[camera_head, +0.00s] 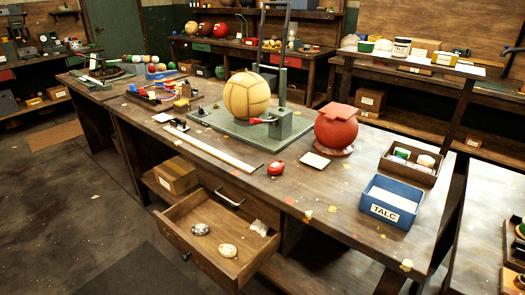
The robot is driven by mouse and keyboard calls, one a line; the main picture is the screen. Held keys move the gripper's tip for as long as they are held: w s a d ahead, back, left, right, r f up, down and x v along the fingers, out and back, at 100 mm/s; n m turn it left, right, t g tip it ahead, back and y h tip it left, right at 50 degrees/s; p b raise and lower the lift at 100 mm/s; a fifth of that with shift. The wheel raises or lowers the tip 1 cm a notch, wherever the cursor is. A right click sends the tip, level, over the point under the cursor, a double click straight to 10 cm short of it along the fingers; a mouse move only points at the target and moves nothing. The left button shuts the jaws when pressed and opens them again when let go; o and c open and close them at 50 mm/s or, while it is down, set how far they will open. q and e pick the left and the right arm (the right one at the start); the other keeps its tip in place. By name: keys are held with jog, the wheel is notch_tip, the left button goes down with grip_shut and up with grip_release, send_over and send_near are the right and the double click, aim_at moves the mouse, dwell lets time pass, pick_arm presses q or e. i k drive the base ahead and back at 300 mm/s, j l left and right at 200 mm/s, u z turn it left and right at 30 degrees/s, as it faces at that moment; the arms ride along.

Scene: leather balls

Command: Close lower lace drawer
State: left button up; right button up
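A wooden drawer (188,218) under the long workbench (330,185) is pulled well out toward the front left. Its front panel (200,262) faces the open floor, with a small dark handle (186,256) on it. Inside lie two pale, dark-marked rounded items (200,229) (228,250) and a small whitish item (259,227). Above the drawer's back end, a metal bar handle (230,198) sits on the bench front. Neither of my grippers shows in the head view.
A cardboard box (177,175) sits on the bench's lower shelf, left of the drawer. A tan ball (247,95), a red ball (336,128) and a blue TALC box (391,202) stand on the bench top. The floor (85,215) in front is clear, with a dark mat (135,272).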

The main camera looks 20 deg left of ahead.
aim_at(202, 206)
jog(key=u, duration=1.15)
